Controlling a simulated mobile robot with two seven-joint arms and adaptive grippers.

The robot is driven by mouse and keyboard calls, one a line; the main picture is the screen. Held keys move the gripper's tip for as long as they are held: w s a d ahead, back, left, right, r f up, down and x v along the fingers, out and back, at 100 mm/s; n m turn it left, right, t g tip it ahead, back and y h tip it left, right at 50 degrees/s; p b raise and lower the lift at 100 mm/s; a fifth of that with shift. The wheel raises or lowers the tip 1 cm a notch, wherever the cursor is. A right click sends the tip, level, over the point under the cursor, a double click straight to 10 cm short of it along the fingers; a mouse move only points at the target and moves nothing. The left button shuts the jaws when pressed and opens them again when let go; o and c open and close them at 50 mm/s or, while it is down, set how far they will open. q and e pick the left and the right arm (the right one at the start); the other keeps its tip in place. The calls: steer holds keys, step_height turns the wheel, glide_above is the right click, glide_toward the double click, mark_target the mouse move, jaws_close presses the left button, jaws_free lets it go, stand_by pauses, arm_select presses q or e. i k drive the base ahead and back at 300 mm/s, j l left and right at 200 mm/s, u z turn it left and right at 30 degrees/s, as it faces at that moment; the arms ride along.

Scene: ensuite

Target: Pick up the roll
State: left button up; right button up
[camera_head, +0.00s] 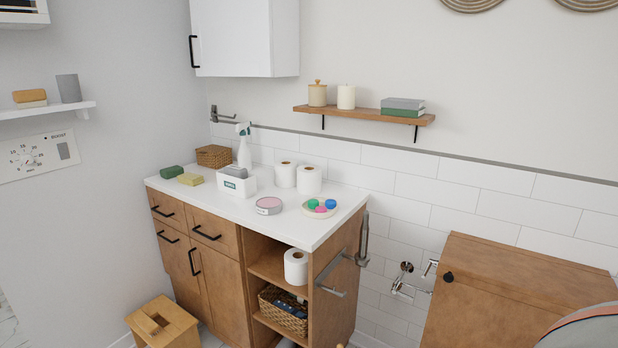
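Two white toilet rolls stand upright side by side on the white countertop, a left roll (285,174) and a right roll (309,180). A third toilet roll (296,266) stands upright on the upper open shelf of the wooden cabinet. A white cylinder (346,97), a roll or a candle, stands on the wall shelf; I cannot tell which. Neither of my grippers is in view.
The countertop (275,225) also holds a spray bottle (244,147), a white box (237,185), a pink-topped tin (269,205) and a dish (320,209) of coloured items. A metal rail (331,291) juts from the cabinet's right side. A wooden stool (162,323) stands at front left.

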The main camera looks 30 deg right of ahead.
mark_target(309, 176)
steer(key=i+j+z, duration=0.1)
steer(key=i+z, duration=0.15)
steer(key=z, duration=0.15)
steer(key=i+j+z, duration=0.15)
steer(key=z, duration=0.25)
steer(key=i+j+z, duration=0.25)
steer(key=z, duration=0.15)
steer(key=i+j+z, duration=0.1)
steer(key=z, duration=0.3)
steer(key=i+j+z, duration=0.1)
steer(key=j+z, duration=0.45)
steer(key=z, duration=0.25)
steer(key=i+j, duration=0.05)
